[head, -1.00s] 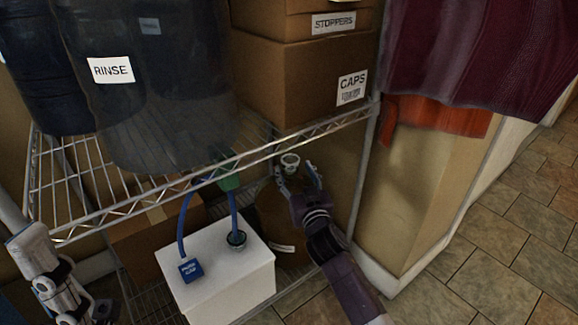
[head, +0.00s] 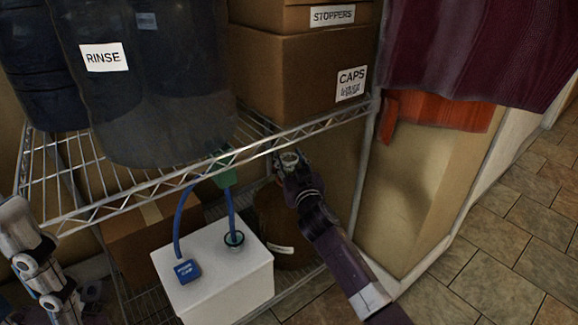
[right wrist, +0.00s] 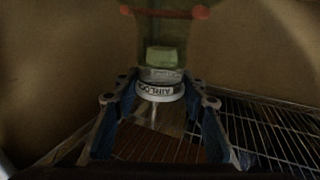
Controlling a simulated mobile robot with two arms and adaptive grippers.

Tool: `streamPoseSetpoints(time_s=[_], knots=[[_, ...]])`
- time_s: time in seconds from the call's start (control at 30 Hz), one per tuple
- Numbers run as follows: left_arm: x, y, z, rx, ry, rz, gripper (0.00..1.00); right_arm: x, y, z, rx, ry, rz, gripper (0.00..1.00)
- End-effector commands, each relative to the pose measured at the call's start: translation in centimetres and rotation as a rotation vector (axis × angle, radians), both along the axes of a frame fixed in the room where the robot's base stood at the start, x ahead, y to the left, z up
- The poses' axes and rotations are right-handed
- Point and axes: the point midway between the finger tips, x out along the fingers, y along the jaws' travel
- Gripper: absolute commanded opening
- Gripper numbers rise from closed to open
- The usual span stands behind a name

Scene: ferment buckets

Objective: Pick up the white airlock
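The white airlock (right wrist: 160,91), a small round piece with a band lettered "AIRLOCK", stands between the fingers of my right gripper (right wrist: 160,105) in the right wrist view. The blue-padded fingers are open, with a gap visible on each side of it. In the head view the airlock (head: 289,159) shows as a small pale ring at my right gripper (head: 290,168), just below the shelf's front rail. What it rests on is hidden. My left arm is at the lower left of the head view; its fingers are too dark to read.
A wire shelf (head: 150,187) holds a dark "RINSE" bucket (head: 160,110) and a "CAPS" box (head: 300,85). Below are a white box (head: 230,285) with a blue tube (head: 181,225), a green piece (head: 225,177) and a brown bucket (head: 280,240). Dark red cloth (head: 460,50) hangs right.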

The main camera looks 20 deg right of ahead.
Motion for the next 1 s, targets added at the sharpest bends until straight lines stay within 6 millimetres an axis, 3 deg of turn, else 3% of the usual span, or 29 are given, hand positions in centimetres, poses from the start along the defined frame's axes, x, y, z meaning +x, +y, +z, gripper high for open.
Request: streamPoseSetpoints(time_s=[0.2, 0.57, 0.67, 0.77, 0.87, 1.0], knots=[[0.0, 0.0, 0.0, 0.0, -0.001, 0.0, 0.46, 0.0, 0.0, 0.0, 0.0, 0.0, 0.0, 0.16], [-0.1, 0.0, 0.4, -0.002, -0.002, -0.001, 0.46, 0.0, 0.0, 0.5, 0.0, -0.001, 0.0, 0.15], [-0.2, 0.1, 0.6, -0.005, 0.003, -0.001, 0.46, 0.0, 0.0, 1.2, 0.002, -0.001, 0.0, 0.15], [0.0, 0.1, -0.5, -0.001, 0.051, -0.002, 0.46, 0.0, 0.0, 2.3, 0.001, -0.001, 0.001, 0.15], [-0.2, 0.2, -0.4, -0.003, 0.077, -0.003, 0.46, 0.0, 0.0, 4.1, 0.002, -0.003, 0.001, 0.15], [-0.3, 0.2, 0.6, -0.006, 0.073, -0.003, 0.46, -2.6, 0.2, 3.7, 0.003, 0.003, 0.001, 0.15]])
